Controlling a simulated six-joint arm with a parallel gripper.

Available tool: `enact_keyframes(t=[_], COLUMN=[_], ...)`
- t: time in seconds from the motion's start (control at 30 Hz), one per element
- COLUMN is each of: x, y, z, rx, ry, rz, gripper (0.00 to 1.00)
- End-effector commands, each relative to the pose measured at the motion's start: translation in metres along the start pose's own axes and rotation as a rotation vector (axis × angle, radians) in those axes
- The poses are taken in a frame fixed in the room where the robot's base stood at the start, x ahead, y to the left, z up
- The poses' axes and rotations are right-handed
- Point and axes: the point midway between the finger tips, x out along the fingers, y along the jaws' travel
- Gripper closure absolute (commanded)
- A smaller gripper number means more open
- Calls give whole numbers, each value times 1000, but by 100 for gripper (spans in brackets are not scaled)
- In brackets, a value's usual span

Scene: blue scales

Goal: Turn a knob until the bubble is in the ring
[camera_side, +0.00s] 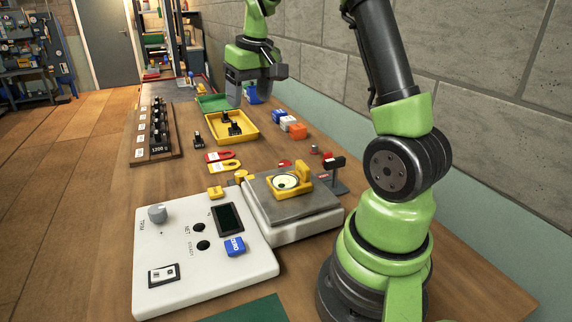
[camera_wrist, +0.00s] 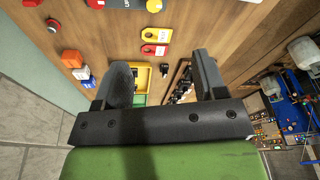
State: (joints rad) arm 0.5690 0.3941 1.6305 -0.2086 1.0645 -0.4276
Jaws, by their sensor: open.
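A yellow bubble level with a round pale vial (camera_side: 285,182) sits on the grey plate of the scales (camera_side: 262,207). A dark mark shows in the vial, but it is too small to tell where the bubble lies against the ring. Small yellow knobs, one (camera_side: 216,192) and another (camera_side: 240,176), stand at the scales' far left side. A grey knob (camera_side: 157,213) is on the white control panel (camera_side: 160,285). My gripper (camera_side: 253,90) is open and empty above the far part of the bench, well away from the level. Its spread fingers also show in the wrist view (camera_wrist: 163,82).
A rack of black weights (camera_side: 160,125) stands left. Red (camera_side: 218,156) and yellow (camera_side: 225,166) tags, coloured blocks (camera_side: 288,123) and a small black stand (camera_side: 334,175) lie around. The wall bounds the right.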

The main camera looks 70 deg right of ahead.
Motion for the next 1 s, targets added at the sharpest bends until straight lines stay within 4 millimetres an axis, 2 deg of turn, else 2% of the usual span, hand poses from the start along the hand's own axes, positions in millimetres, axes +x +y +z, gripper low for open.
enact_keyframes(t=[0.03, 0.2, 0.3, 0.4, 0.67, 1.0], x=[22, 81, 107, 123, 149, 209], y=[22, 84, 110, 126, 133, 135], z=[-7, -13, -9, -5, 3, 16], rx=[17, 41, 50, 54, 54, 53], ry=[-41, -138, -177, -201, -216, -216], rz=[15, 40, 46, 46, 45, 45], gripper=[35, 35, 35, 35, 35, 35])
